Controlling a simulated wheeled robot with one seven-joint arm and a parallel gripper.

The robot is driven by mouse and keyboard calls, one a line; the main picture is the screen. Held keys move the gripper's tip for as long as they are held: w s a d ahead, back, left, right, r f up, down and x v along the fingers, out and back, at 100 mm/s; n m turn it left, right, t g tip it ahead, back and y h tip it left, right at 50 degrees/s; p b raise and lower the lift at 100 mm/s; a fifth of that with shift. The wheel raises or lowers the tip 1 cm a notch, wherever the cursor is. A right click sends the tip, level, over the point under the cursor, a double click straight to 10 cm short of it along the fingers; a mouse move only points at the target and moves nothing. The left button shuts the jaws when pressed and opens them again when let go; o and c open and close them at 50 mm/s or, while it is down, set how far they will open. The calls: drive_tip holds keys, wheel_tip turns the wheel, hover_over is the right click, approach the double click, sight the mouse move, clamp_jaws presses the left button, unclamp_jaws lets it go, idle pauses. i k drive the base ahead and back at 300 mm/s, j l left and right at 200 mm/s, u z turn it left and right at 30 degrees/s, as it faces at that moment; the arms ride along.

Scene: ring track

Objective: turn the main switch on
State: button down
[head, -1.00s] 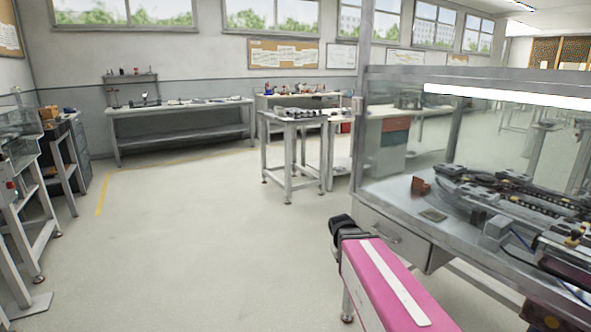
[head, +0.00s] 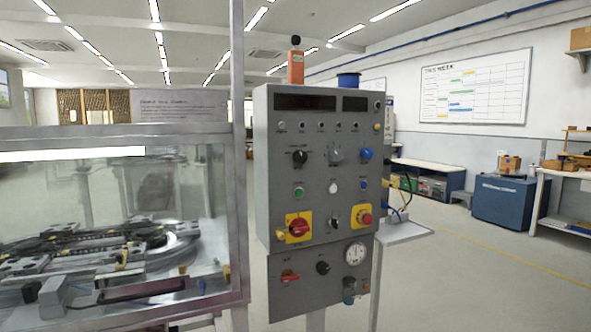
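A grey control cabinet (head: 268,150) stands upright in the middle of the head view. Low on its left is a red rotary switch (head: 299,228) on a yellow plate; it looks like the main switch. A small yellowish piece (head: 281,234) sits at its left side; I cannot tell what it is. The labels are too small to read, and the switch position is unclear. A red round button (head: 366,218) on a yellow plate is to the right. A smaller red handle (head: 290,277) is on the lower panel. My gripper is not in view.
A glass-walled enclosure (head: 110,140) with a ring track (head: 150,238) inside stands close on the left. A pressure gauge (head: 355,253) is on the lower panel. A small side shelf (head: 405,232) juts out right of the cabinet. Open floor (head: 460,285) lies to the right.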

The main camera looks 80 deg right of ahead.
sight(298, 228)
drive_tip(key=k+z, duration=0.1)
drive_tip(key=z, duration=0.75)
drive_tip(key=k+z, duration=0.15)
drive_tip(key=z, duration=0.25)
drive_tip(key=l+z, duration=0.15)
drive_tip(key=z, duration=0.3)
drive_tip(key=j+z, duration=0.1)
drive_tip(key=z, duration=0.35)
drive_tip(key=i+j+z, duration=0.1)
drive_tip(key=z, duration=0.4)
drive_tip(key=j+z, duration=0.15)
drive_tip(key=z, duration=0.3)
drive_tip(key=j+z, duration=0.1)
drive_tip(key=z, duration=0.35)
